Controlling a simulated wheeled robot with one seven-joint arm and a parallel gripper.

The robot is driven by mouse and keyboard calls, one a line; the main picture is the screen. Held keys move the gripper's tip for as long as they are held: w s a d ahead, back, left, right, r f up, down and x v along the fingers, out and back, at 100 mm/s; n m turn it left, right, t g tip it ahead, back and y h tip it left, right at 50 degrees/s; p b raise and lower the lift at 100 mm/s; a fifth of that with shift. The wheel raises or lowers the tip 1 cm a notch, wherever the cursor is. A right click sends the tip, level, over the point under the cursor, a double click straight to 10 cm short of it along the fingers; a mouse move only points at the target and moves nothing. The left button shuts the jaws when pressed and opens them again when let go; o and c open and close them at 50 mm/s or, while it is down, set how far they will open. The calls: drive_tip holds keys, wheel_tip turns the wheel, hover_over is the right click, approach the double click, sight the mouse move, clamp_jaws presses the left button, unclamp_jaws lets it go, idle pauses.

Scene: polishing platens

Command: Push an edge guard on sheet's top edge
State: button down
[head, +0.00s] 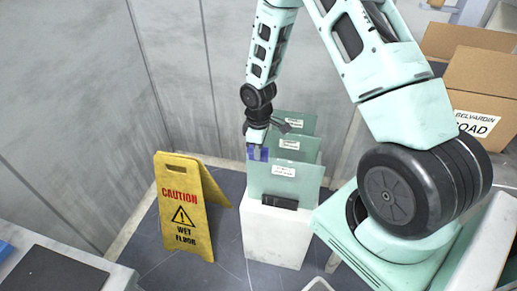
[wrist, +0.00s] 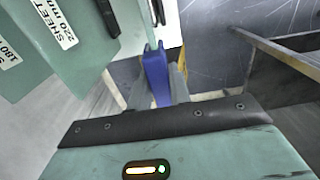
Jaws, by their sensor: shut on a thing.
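My gripper (head: 257,146) is shut on a blue edge guard (head: 263,154), at the upper left corner of the front sheet. In the wrist view the blue guard (wrist: 155,75) sticks out between the grey fingers of my gripper (wrist: 160,88). The front sheet (head: 300,185) is pale green, with a white label, and stands upright on a white pedestal (head: 262,240). In the wrist view a green sheet (wrist: 128,35) ends beside the guard's far end. I cannot tell whether guard and sheet touch.
Two more labelled green sheets, a middle one (head: 310,146) and a back one (head: 298,118), stand behind. A black block (head: 280,202) is at the front sheet's foot. A yellow wet-floor sign (head: 183,205) stands left of the pedestal. Cardboard boxes (head: 478,85) are at right.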

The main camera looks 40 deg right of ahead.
drive_tip(key=shift+f, duration=0.65)
idle(0.7)
drive_tip(key=c, duration=1.2)
unclamp_jaws()
wheel_tip(320, 180, up, 18)
drive_tip(key=shift+f, duration=0.25)
drive_tip(key=shift+a, duration=0.1)
